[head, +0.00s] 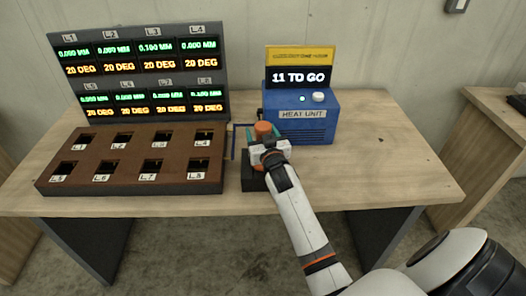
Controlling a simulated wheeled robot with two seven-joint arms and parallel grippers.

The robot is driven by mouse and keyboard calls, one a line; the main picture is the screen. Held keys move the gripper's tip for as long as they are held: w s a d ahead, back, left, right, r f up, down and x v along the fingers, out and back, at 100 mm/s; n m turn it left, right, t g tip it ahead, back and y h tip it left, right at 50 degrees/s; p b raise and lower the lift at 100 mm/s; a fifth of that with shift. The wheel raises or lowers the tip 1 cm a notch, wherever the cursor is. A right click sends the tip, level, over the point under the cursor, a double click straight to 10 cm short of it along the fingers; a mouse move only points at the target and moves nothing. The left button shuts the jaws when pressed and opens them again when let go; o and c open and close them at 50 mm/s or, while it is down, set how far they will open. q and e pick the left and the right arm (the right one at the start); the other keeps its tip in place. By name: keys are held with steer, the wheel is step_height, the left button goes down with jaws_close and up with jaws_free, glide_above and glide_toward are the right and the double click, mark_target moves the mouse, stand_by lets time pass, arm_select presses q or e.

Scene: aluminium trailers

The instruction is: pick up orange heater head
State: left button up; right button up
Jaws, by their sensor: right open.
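The orange heater head (263,128) stands in front of the left side of the blue heat unit (312,128). Only its rounded orange top shows clearly; my right gripper and wrist hide its lower part. My right gripper (262,138) is at the heater head, with its fingers open around or just beside it; I cannot tell whether they touch it. A dark block (252,184) sits under and left of my right wrist. My left gripper is not in view.
A brown board (130,178) with several labelled square holes lies left of my right gripper. Behind it stands a grey display panel (70,40) with lit readouts. A sign reading "11 TO GO" (299,77) tops the heat unit. The table's right side (390,160) is clear.

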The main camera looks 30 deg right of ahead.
steer(key=shift+c, duration=0.2)
jaws_close()
